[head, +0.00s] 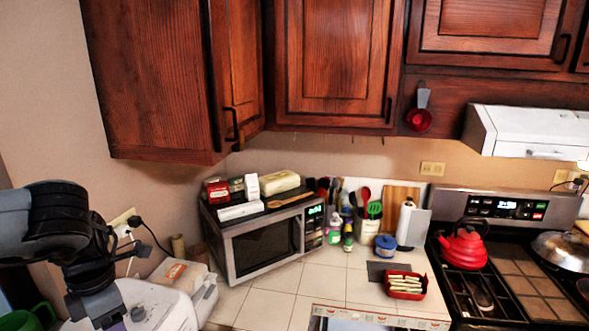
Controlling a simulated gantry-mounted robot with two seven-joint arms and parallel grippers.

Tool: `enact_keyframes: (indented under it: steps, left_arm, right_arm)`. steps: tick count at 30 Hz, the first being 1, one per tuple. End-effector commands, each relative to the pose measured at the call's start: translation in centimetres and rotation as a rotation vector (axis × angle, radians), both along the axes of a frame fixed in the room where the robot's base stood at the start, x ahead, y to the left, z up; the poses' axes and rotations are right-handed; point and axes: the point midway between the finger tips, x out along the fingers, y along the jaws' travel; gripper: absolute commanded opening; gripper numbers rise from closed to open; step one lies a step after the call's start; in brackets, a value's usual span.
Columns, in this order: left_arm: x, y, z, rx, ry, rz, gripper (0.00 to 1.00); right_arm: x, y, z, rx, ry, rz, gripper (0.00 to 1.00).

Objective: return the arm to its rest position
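My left arm (62,215), dark grey and black, comes in from the left edge and bends down toward the lower left corner. Its lowest visible part (105,308) is over or in front of a white rounded appliance (155,308); I cannot tell whether they touch. The picture's bottom edge cuts off the end of this arm, so its fingers cannot be made out. My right arm and gripper are not in view.
A microwave (265,246) with packages on top stands on the tiled counter (330,283). Bottles, a utensil holder and a red tray (405,285) are to its right. A red kettle (465,248) sits on the stove. Cabinets (330,60) hang above.

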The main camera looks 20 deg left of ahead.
Motion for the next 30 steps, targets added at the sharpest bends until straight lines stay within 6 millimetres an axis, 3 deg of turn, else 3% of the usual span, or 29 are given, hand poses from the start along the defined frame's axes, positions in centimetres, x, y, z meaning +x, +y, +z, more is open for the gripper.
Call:
enact_keyframes:
  steps: [1, 11, 16, 24, 30]
  left_arm:
    - [-0.3, -0.1, -1.5, -0.023, 0.027, 0.004, 0.62]
    - [-2.1, -1.7, -8.0, -0.241, 0.098, 0.034, 0.62]
    - [-3.9, -4.2, -12.6, -0.412, 0.147, 0.048, 0.62]
    - [-6.9, -12.2, -21.3, -0.769, 0.142, 0.097, 0.62]
    - [-7.5, -19.5, -25.5, -0.978, 0.059, 0.251, 0.62]
  right_arm:
    - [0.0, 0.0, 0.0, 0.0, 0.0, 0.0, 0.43]
    - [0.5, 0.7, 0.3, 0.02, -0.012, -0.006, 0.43]
    - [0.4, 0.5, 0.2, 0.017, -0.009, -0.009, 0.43]
    - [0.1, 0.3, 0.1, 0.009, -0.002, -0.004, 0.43]
    - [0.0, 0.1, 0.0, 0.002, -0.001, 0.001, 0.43]
